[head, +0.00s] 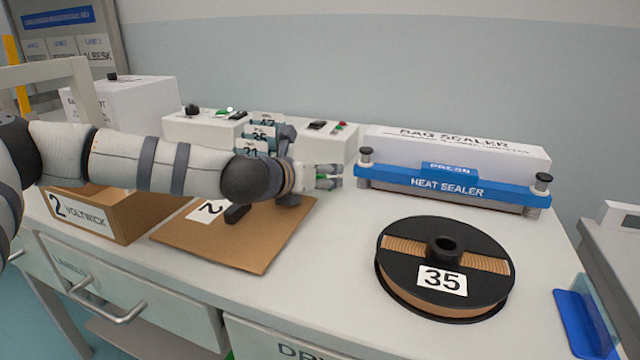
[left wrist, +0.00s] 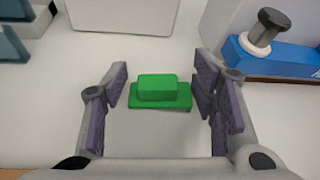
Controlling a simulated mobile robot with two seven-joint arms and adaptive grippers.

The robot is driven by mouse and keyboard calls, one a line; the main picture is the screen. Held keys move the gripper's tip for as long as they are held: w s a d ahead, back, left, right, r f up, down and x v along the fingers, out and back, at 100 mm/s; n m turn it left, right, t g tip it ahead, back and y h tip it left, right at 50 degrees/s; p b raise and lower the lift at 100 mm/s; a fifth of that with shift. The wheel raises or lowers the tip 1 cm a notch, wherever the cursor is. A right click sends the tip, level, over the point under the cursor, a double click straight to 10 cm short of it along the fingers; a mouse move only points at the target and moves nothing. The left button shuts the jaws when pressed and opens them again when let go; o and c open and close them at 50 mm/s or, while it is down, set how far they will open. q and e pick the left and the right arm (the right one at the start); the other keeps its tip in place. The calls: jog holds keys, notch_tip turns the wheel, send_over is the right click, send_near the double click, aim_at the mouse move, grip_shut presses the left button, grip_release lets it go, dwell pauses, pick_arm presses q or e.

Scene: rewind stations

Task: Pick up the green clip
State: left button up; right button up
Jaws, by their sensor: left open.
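The green clip (left wrist: 160,91) lies on the white worktop in the left wrist view, a flat base with a raised block on top. My left gripper (left wrist: 160,100) is open, with one purple-grey finger on each side of the clip and visible gaps between. In the head view my left gripper (head: 328,176) reaches over the worktop in front of the white control boxes, left of the heat sealer. Only a bit of green shows among its fingers there. My right gripper is not in view.
The blue and white heat sealer (head: 450,186) stands right of the gripper. A black spool labelled 35 (head: 400,282) lies nearer. A brown cardboard sheet (head: 245,245) and an open carton (head: 130,222) lie under my left arm. The worktop between sheet and spool is clear.

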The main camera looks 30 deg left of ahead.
pick_arm(q)
jog(key=c, duration=0.7)
